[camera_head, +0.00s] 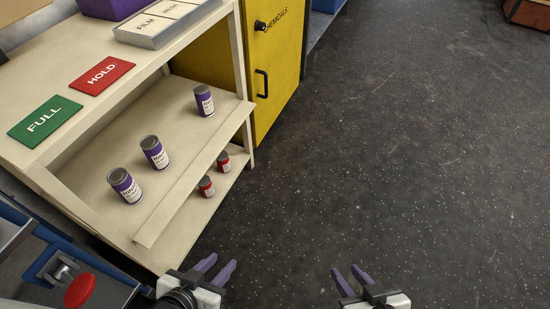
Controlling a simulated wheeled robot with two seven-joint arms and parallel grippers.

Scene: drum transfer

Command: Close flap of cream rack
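The cream rack (85,130) stands at the left, its inside open to view. A long cream board (196,178), which looks like its flap, runs along the front edge of the middle shelf; I cannot tell its exact tilt. Several purple-labelled cans (154,153) stand upright on the middle shelf behind it. My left gripper (217,267) is open and empty, over the floor just off the rack's lower front corner. My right gripper (350,276) is open and empty, over the floor further right. Neither touches the rack.
Two red cans (207,186) stand on the lower shelf. Green FULL (45,120) and red HOLD (102,75) signs lie on the rack top. A yellow chemicals cabinet (275,65) adjoins the rack's far end. The dark floor (410,150) to the right is clear.

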